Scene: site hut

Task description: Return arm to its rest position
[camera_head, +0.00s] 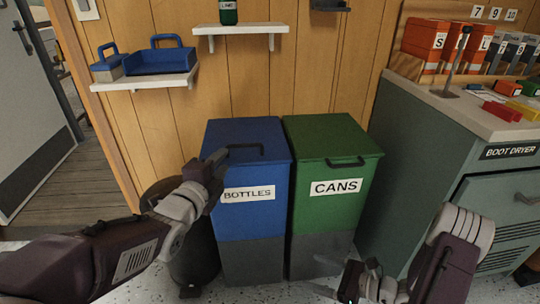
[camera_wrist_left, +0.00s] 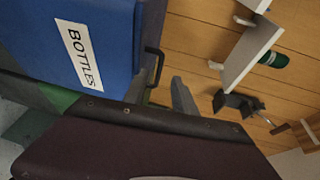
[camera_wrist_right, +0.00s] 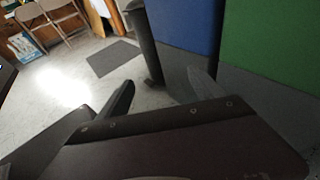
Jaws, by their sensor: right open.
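My left arm comes in from the left, and its dark gripper (camera_head: 217,160) is by the handle (camera_head: 246,150) of the blue BOTTLES bin (camera_head: 262,215). In the left wrist view one grey finger (camera_wrist_left: 183,97) shows clearly near that bin's black handle (camera_wrist_left: 154,66). The other finger is not clear, so its opening cannot be told, nor whether it touches the handle. My right gripper (camera_head: 348,284) is low in front of the green CANS bin (camera_head: 322,220). In the right wrist view its fingers (camera_wrist_right: 162,94) are spread and empty.
The bins stand against a wooden wall under two white shelves (camera_head: 150,80) (camera_head: 240,29). A green BOOT DRYER cabinet (camera_head: 415,180) stands to the right. A dark cylinder (camera_head: 192,262) stands left of the blue bin. Open floor (camera_wrist_right: 60,90) shows in the right wrist view.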

